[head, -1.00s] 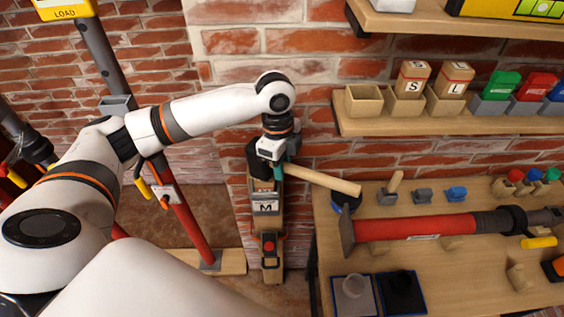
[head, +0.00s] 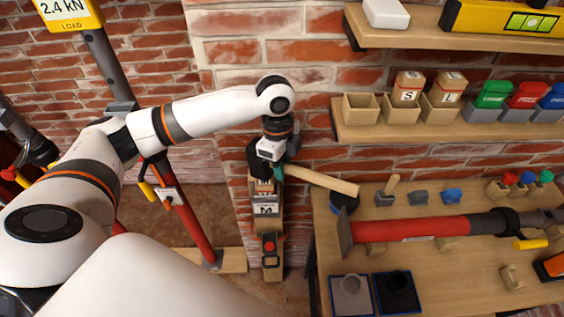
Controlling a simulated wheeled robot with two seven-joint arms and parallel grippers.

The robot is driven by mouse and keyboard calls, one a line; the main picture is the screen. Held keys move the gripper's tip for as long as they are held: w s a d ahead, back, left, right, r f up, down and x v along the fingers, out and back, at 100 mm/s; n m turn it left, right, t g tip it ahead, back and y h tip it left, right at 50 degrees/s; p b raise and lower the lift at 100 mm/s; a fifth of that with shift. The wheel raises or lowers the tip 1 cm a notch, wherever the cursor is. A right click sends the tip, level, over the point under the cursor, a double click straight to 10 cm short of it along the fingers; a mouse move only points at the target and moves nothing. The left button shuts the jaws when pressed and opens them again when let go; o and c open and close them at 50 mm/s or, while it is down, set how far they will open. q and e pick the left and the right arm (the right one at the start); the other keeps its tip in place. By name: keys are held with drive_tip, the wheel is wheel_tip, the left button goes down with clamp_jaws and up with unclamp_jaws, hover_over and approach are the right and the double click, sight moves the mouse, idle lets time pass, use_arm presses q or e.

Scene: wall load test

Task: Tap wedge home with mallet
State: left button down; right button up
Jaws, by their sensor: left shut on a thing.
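My left gripper (head: 272,167) is shut on the mallet. The mallet's pale wooden handle (head: 325,181) sticks out to the right, and a dark block at the gripper's left looks like its head (head: 257,158). Below the gripper, against the brick pier, is a wooden wedge marked M (head: 266,209). The gripper and mallet hide its upper end, so I cannot tell whether the mallet touches it. My right gripper is out of view.
A yellow load display (head: 68,11) reads 2.4 kN on a grey and red prop (head: 191,225) at left. S and L wedges (head: 407,87) stand in shelf bins. A red prop (head: 410,229) lies across the wooden bench (head: 450,275), beside two blue-edged trays (head: 351,293).

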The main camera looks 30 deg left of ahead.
use_arm(q)
drive_tip(key=shift+f, duration=0.2)
drive_tip(key=shift+f, duration=0.15)
wheel_tip(320, 180, down, 4)
drive_tip(key=shift+r+b, duration=0.25)
drive_tip(key=shift+b, duration=0.4)
drive_tip(key=shift+d, duration=0.1)
wheel_tip(320, 180, up, 3)
drive_tip(key=p, duration=0.3)
drive_tip(key=shift+f, duration=0.2)
